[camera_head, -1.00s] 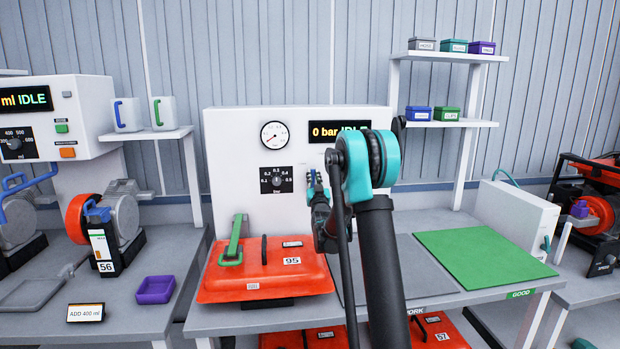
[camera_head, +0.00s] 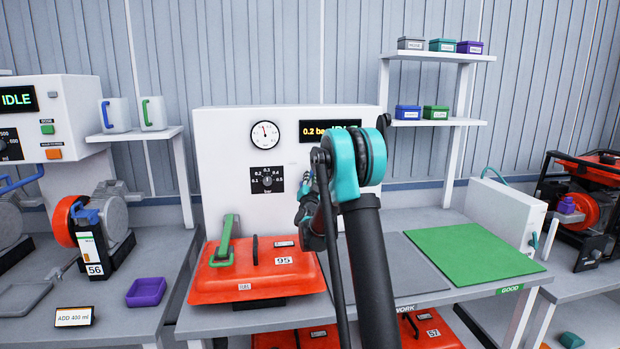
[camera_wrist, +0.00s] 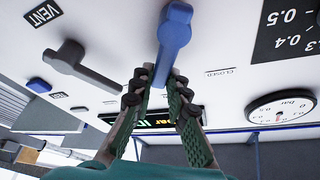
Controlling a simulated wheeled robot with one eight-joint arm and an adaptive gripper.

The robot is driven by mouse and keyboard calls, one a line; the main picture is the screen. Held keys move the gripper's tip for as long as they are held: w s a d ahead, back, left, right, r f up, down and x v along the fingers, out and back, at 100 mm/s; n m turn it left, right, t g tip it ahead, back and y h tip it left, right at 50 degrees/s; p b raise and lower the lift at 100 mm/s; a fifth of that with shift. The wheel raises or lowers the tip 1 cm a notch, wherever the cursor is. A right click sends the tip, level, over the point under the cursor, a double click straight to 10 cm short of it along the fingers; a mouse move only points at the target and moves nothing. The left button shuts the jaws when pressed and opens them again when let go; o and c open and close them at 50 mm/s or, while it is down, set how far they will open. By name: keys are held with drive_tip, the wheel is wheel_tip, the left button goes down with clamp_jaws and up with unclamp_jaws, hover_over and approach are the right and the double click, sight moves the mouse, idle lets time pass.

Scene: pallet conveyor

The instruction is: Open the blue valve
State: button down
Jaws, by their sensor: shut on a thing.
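The blue valve (camera_wrist: 174,38) is a lever handle on the white panel, seen in the wrist view. My gripper (camera_wrist: 162,82) is shut on the lever's lower end, with one green-padded finger on each side. A CLOSED label (camera_wrist: 221,71) is on the panel to the right of the lever, and the lever does not point at it. In the head view my gripper (camera_head: 308,188) is at the panel front, partly hidden by my arm, which hides the blue valve. The panel display (camera_head: 318,130) reads 0.2 bar.
A grey lever (camera_wrist: 80,65) stands out near the VENT label (camera_wrist: 43,13), left of the blue valve. A round gauge (camera_head: 265,135) and a selector dial (camera_head: 267,180) are on the panel.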

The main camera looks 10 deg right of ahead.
idle(0.3)
drive_tip(key=c, duration=1.5)
unclamp_jaws()
drive_tip(key=shift+s, duration=0.1)
drive_tip(key=v, duration=1.2)
